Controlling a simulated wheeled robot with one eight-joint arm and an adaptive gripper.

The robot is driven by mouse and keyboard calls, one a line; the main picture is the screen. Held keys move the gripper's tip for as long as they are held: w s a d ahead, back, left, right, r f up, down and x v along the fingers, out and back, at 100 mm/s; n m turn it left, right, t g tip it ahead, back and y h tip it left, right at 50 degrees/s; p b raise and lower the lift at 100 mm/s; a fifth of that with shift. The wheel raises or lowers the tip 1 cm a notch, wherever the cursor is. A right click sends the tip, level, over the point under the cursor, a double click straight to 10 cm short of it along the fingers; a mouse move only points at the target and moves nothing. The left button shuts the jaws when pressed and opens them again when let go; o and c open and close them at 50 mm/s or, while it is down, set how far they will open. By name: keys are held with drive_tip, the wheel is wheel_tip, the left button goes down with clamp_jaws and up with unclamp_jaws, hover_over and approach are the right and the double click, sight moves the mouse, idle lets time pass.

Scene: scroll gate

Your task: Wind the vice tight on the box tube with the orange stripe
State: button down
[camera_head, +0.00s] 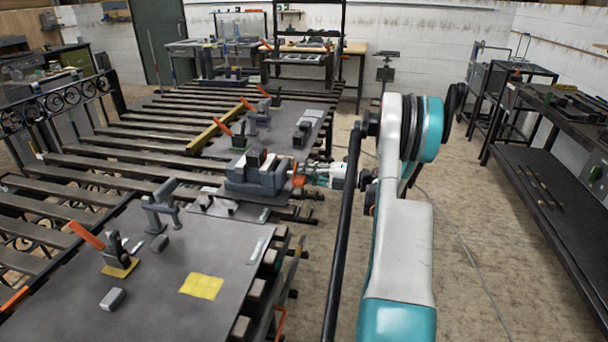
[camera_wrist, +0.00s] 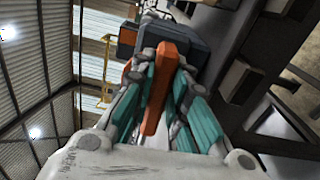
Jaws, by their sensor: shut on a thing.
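The grey vice (camera_head: 256,178) sits near the right edge of the slatted bench, in the middle of the head view. Its blocky end (camera_wrist: 180,42) fills the top middle of the wrist view. My gripper (camera_head: 303,174) reaches it from the right. In the wrist view my gripper (camera_wrist: 160,85) has its teal-sided fingers on both sides of an orange handle (camera_wrist: 158,90) and is shut on it. The handle stands lengthwise between the fingers, in front of the vice. I cannot make out a box tube with an orange stripe, nor whether the vice jaws touch one.
A dark plate (camera_head: 150,285) with an orange-handled clamp (camera_head: 116,252) and a yellow patch (camera_head: 202,286) lies in front of the vice. Behind it are more orange-handled clamps and a yellow bar (camera_head: 218,128). A dark workbench (camera_head: 545,185) stands right, with open floor (camera_head: 480,235) between.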

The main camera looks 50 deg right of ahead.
drive_tip(key=m, duration=0.3)
drive_tip(key=shift+s+f+m, duration=0.1)
drive_tip(key=shift+f+m, duration=0.25)
drive_tip(key=shift+m, duration=0.05)
drive_tip(key=m, duration=0.3)
drive_tip(key=shift+f+m+b, duration=0.25)
drive_tip(key=shift+m+b, duration=0.05)
drive_tip(key=shift+b, duration=0.05)
drive_tip(key=m, duration=0.3)
drive_tip(key=shift+s+a+f+m, duration=0.15)
drive_tip(key=shift+a+m, duration=0.05)
drive_tip(key=shift+m, duration=0.1)
drive_tip(key=shift+s+a+f+m, duration=0.1)
drive_tip(key=shift+a+f+m, duration=0.05)
drive_tip(key=shift+m, duration=1.45)
drive_tip(key=shift+m, duration=0.3)
drive_tip(key=c, duration=1.6)
unclamp_jaws()
drive_tip(key=shift+o, duration=0.2)
